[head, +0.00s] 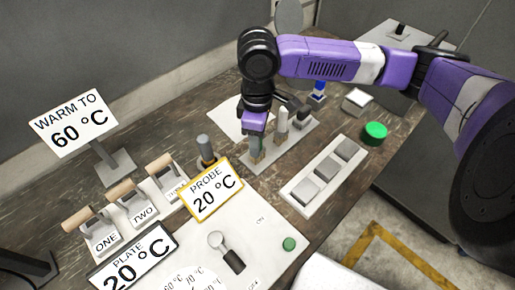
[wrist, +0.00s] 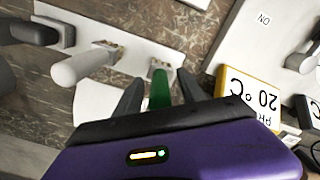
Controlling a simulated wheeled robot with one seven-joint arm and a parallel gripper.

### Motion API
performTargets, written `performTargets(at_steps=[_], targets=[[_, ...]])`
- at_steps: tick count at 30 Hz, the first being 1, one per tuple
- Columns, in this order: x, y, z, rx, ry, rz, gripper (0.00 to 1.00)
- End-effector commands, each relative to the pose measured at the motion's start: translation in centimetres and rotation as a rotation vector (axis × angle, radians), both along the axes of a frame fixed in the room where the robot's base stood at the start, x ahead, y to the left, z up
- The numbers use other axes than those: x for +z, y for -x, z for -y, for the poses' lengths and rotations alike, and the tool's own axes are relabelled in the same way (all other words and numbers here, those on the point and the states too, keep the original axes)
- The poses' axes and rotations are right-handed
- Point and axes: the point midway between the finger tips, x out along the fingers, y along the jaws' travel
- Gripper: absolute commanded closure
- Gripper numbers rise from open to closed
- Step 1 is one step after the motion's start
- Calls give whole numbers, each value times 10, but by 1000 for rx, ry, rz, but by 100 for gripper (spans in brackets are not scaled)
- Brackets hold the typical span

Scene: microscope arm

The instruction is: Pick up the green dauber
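The green dauber (head: 256,146) stands upright in the pale rack (head: 277,150), at the end nearest the signs. In the wrist view the green dauber (wrist: 159,88) lies between the two dark fingers of my gripper (wrist: 160,92), with a visible gap on each side. My gripper (head: 256,137) points down over the dauber in the head view. Its fingers are apart and look open around the dauber. The dauber's upper end is partly hidden by my gripper.
A white dauber (head: 282,122) and a dark-headed one (head: 300,111) stand close by in the same rack. A PROBE 20 °C sign (head: 210,190) is close in front. A tray of grey blocks (head: 324,171) and a green round object (head: 375,132) are to the right.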

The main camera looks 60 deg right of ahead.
Motion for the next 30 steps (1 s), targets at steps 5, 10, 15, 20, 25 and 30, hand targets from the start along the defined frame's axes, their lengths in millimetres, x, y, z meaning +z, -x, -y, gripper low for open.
performTargets(at_steps=[5,10,15,20,25,30], targets=[[0,0,0,0,0,0,88],[0,0,0,0,0,0,100],[1,0,0,0,0,0,100],[4,0,0,0,1,1,100],[21,-1,0,0,1,3,100],[59,-1,0,3,3,4,100]])
